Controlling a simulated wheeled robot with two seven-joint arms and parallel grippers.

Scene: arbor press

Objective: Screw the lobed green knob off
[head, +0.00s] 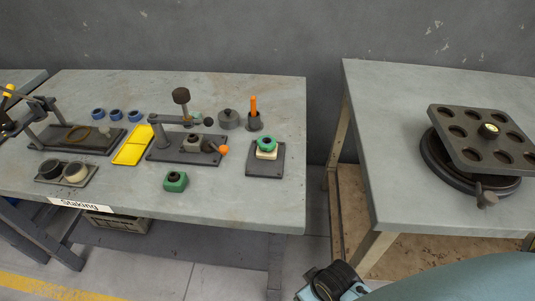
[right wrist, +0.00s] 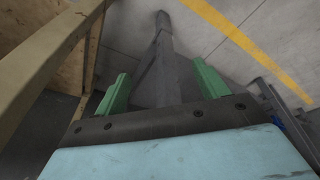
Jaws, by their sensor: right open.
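The lobed green knob (head: 266,144) sits on a cream block (head: 266,155) on a dark base plate (head: 264,171), near the right end of the left table. My right gripper shows in the right wrist view (right wrist: 162,88) with its two green fingers spread apart and nothing between them. It points down over the floor beside a table leg, away from the knob. Part of my right arm (head: 335,282) shows at the bottom of the head view. My left gripper is not in view.
A green block (head: 175,182) with a dark top stands in front of a press fixture (head: 188,155). Left of it are a yellow tray (head: 133,146) and blue rings (head: 116,114). An orange-handled tool in a dark cup (head: 254,122) stands behind the knob. The right table holds a rotary plate (head: 470,158).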

